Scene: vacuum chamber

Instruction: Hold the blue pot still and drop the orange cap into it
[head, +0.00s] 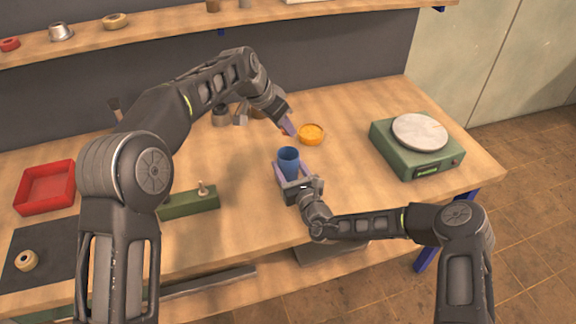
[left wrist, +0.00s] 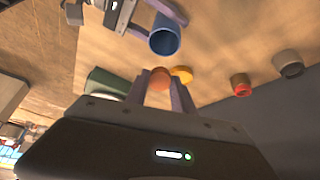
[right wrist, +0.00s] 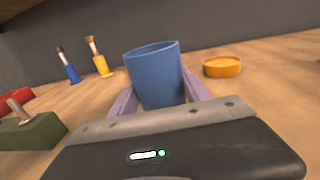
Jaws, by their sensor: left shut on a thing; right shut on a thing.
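The blue pot (head: 289,157) stands upright between the fingers of my right gripper (head: 292,174), which is shut on it; the right wrist view shows its wall (right wrist: 156,75) between both fingers. My left gripper (head: 289,130) hangs above the table, just behind the pot and apart from it. In the left wrist view, its fingers (left wrist: 163,88) are shut on a small orange piece, the orange cap (left wrist: 160,79), mostly hidden by the fingers. In the head view I cannot make out the held cap. The pot's open mouth (left wrist: 164,40) faces the left wrist camera.
A yellow-orange round dish (head: 311,134) lies on the table right of the pot. A green scale (head: 415,150) with a round plate stands farther right. A green block with a peg (head: 190,202), a red tray (head: 46,187) and a dark mat (head: 40,250) lie left.

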